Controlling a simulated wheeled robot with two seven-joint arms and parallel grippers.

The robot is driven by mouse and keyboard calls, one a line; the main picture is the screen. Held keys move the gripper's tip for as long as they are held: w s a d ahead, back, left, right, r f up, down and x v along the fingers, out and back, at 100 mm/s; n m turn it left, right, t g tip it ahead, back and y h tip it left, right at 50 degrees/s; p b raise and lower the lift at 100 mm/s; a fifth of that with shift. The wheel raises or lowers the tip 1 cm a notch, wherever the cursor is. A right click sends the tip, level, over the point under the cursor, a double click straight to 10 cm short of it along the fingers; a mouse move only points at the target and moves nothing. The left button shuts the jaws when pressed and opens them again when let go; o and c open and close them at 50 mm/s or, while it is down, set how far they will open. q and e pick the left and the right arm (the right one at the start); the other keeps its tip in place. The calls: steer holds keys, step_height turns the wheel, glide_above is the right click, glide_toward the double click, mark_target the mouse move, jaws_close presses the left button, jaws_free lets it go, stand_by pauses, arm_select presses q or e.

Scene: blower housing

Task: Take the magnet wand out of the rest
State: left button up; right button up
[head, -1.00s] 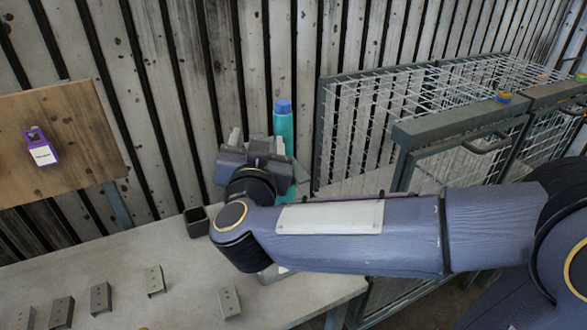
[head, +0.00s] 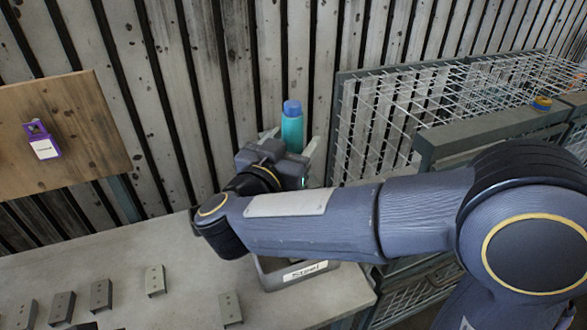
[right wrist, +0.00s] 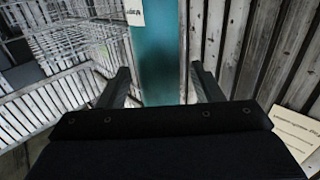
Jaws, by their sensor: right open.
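I cannot make out a magnet wand or its rest for sure in either view. My right gripper (head: 290,140) is open at the back right of the table. A teal bottle with a blue cap (head: 292,122) stands upright by the wall and shows between its fingers. In the right wrist view the open fingers (right wrist: 162,82) lie either side of the teal bottle (right wrist: 158,50), which appears beyond them; I see no contact. The bottle's lower part is hidden by my gripper. My left gripper is not in view.
A grey bin labelled Steel (head: 300,274) stands at the table's right edge, partly behind my right arm. Several metal brackets (head: 101,294) lie at the front left. A wooden board with a purple tag (head: 43,146) is at left. A wire cage (head: 420,115) stands at right.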

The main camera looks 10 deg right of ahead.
steer(key=shift+x, duration=1.1)
steer(key=shift+r, duration=0.1)
jaws_close()
